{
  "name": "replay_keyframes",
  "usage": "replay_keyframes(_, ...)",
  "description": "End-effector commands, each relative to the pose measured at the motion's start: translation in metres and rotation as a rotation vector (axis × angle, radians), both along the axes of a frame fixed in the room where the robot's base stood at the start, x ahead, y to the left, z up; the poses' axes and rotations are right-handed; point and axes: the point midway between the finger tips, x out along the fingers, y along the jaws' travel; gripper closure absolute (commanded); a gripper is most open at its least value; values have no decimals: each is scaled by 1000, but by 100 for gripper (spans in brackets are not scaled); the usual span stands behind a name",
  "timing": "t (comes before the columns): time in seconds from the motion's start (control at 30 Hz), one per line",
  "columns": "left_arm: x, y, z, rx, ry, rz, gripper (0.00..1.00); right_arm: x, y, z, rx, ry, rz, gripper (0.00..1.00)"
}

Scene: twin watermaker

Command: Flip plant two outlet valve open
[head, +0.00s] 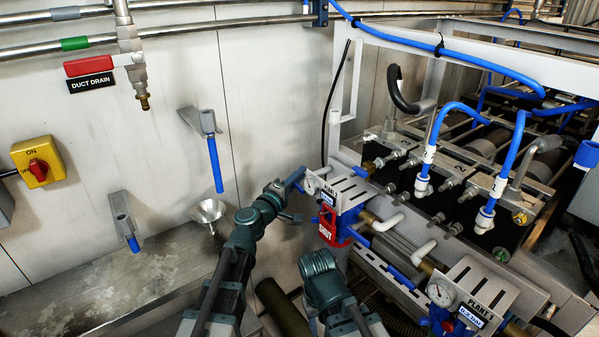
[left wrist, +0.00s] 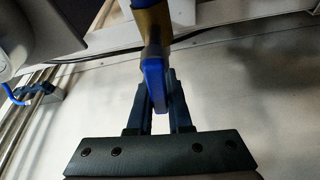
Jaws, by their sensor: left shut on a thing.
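A blue lever (head: 294,178) sticks out at the panel's left end. My left gripper (head: 290,190) reaches it from the lower left. In the left wrist view, the blue lever (left wrist: 154,75) stands between the fingers of my left gripper (left wrist: 162,95), which is shut on it. The lever's pivot is hard to make out. My right gripper's fingers do not show.
White pipes and blue hoses (head: 507,155) crowd the right side. A steel funnel (head: 209,211), a yellow switch (head: 38,162) and a "DUCT DRAIN" sign (head: 91,86) are to the left.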

Motion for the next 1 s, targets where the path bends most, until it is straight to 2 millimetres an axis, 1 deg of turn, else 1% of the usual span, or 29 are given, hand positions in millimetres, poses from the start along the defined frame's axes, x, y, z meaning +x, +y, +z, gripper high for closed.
replay_keyframes(0.33, 0, 1, -7, -80, 109, 0, 100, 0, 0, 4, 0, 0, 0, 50)
replay_keyframes(0.9, 0, 0, -9, -96, 131, -1, 100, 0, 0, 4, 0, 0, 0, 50)
replay_keyframes(0.93, 0, 0, -9, -96, 131, -1, 79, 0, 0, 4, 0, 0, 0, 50)
replay_keyframes(1.0, 0, 0, -9, -95, 130, -1, 66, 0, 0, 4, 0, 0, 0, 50)
